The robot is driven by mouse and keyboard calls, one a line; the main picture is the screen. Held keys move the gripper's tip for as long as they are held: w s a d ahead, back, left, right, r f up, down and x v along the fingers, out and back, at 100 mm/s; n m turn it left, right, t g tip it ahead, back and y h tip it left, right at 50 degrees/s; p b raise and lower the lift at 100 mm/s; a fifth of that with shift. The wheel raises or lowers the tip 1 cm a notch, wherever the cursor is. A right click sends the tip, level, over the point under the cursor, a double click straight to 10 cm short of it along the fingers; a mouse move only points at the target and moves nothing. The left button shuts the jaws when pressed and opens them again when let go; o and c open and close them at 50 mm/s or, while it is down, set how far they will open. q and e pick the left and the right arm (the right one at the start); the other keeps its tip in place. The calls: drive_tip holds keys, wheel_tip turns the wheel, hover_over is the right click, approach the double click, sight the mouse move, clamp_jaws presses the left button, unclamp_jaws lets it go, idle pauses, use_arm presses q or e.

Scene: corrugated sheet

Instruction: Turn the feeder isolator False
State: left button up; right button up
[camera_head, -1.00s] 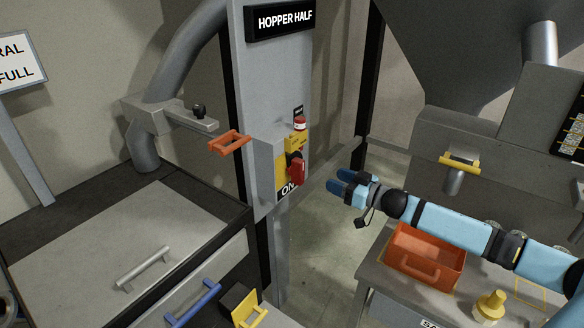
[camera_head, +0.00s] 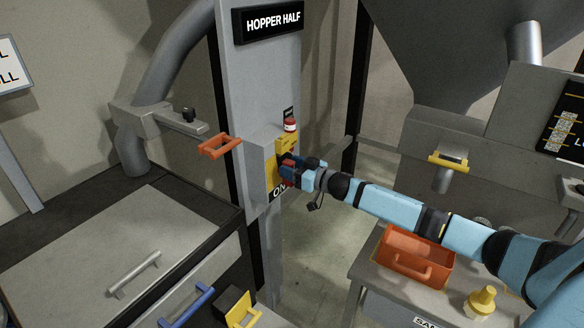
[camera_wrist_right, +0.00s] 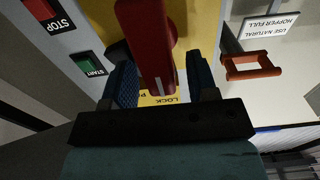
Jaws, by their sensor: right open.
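The feeder isolator is on the grey post under the "HOPPER HALF" sign, a yellow plate (camera_head: 271,171) with a red handle (camera_head: 288,170) and an "ON" label below. My right gripper (camera_head: 292,172) is at the handle and partly hides it in the head view. In the right wrist view the red handle (camera_wrist_right: 148,45) stands between the two blue fingers of my right gripper (camera_wrist_right: 162,82), which are open with a gap visible at each side. I cannot tell whether either finger touches it. My left gripper is not in view.
Green START (camera_wrist_right: 88,64) and red STOP (camera_wrist_right: 48,14) buttons are near the isolator in the wrist view. An orange handle (camera_head: 219,146) juts out left of the post. An orange bin (camera_head: 415,257) and a yellow knob piece (camera_head: 481,299) stand on the table at right.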

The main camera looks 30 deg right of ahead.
drive_tip(key=c, duration=0.9)
